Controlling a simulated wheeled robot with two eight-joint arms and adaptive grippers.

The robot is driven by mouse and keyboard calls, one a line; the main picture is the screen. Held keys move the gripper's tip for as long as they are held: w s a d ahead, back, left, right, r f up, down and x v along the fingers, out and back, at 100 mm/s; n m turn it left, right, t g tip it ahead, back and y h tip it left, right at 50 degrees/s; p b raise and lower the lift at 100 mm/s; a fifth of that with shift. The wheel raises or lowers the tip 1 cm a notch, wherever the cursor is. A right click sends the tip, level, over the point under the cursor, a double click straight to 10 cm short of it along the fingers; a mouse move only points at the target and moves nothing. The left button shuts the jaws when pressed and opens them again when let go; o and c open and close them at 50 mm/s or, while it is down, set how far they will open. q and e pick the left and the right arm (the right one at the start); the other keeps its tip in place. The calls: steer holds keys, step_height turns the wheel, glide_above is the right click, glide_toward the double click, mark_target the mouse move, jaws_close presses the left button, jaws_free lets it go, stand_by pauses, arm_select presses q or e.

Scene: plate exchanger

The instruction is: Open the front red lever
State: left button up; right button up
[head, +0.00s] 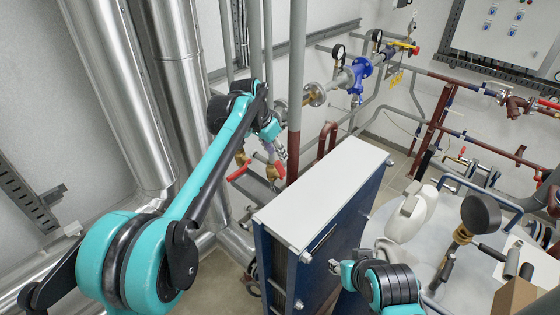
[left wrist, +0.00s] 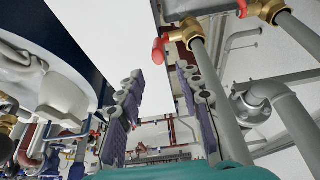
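Two red levers sit on brass valves behind the plate exchanger: a left lever (head: 238,173) and a right lever (head: 280,169), beside the right brass valve (head: 271,173). I cannot tell for sure which is the front one. My left gripper (head: 281,153) hangs just above the right lever and partly hides this area. In the left wrist view, the left gripper (left wrist: 160,73) is open and empty. A red lever end (left wrist: 158,50) on a brass valve (left wrist: 188,33) appears just beyond its fingertips, apart from them. My right gripper (head: 336,267) is low; its finger opening is unclear.
The blue plate exchanger with its pale top (head: 325,190) stands between my arms. A vertical grey pipe (head: 297,80) rises close to the left gripper. A white canister (head: 411,215) stands at right. Large silver pipes (head: 115,90) fill the left.

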arm_select(q)
steer(key=shift+v, duration=1.75)
steer(key=s+a+f+n+t+y+b, duration=0.1)
steer(key=s+a+f+n+b, duration=0.2)
steer(key=s+a+f+b, duration=0.3)
steer(key=s+a+f+n+t+y+b, duration=0.1)
steer(key=s+a+f+n+b, duration=0.2)
steer(key=s+a+f+b, duration=0.3)
steer(key=s+a+f+n+t+y+b, duration=0.1)
steer(key=s+a+f+b, duration=0.6)
steer(key=s+f+b, duration=0.7)
steer(key=s+f+n+t, duration=0.1)
steer(key=s+f, duration=0.4)
steer(key=f, duration=0.7)
steer(key=shift+s+n, duration=0.4)
steer(key=shift+n, duration=0.1)
